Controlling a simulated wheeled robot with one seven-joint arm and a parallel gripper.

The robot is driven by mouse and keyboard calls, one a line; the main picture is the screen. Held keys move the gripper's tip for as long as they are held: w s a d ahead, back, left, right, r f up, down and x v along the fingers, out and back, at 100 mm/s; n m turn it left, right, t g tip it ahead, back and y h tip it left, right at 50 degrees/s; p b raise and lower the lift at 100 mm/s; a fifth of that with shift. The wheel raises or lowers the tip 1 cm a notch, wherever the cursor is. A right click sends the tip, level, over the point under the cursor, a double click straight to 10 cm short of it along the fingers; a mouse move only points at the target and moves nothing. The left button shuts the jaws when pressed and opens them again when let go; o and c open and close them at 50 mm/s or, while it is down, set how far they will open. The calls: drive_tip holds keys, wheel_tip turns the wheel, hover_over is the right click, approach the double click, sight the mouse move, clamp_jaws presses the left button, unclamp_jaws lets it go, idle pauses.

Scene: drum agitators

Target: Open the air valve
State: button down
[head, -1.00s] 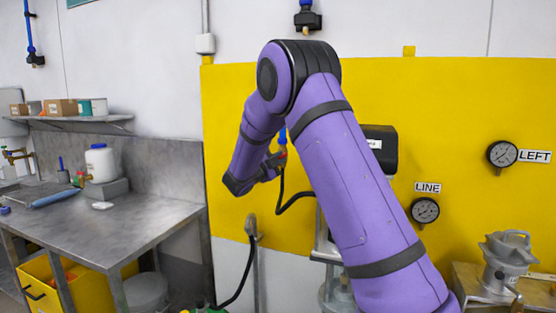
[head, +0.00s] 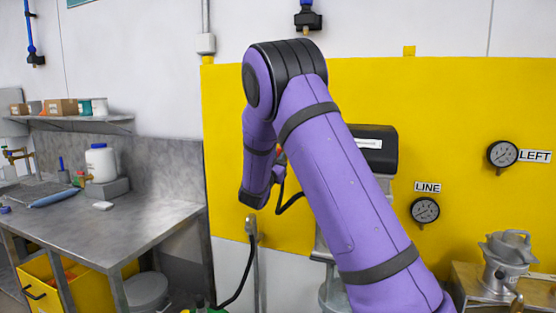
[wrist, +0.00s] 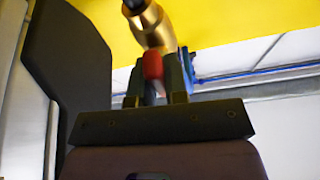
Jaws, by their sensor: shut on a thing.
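In the wrist view, the air valve has a brass body (wrist: 152,28) at the top centre. Its red handle (wrist: 153,66) sits between the two dark fingers of my gripper (wrist: 155,76), which is shut on it. In the head view, my purple arm covers most of the gripper and the valve. Only a small speck of red shows beside the arm. The handle's angle against the valve body is hard to judge.
A black hose (head: 237,290) curves down near the yellow wall panel (head: 226,160). A LINE gauge (head: 425,211) and a LEFT gauge (head: 502,154) are on the wall at right. A steel bench (head: 120,235) stands at left.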

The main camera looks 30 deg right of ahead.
drive_tip(key=shift+r+n+t+y, duration=0.15)
drive_tip(key=shift+n+t+y, duration=0.25)
drive_tip(key=shift+n+t, duration=0.55)
drive_tip(key=shift+n+g, duration=0.25)
drive_tip(key=shift+n, duration=0.3)
drive_tip(key=c, duration=1.1)
unclamp_jaws()
drive_tip(key=shift+d, duration=0.1)
drive_tip(key=shift+c, duration=0.2)
drive_tip(key=v, duration=1.1)
drive_tip(key=shift+w+r, duration=0.1)
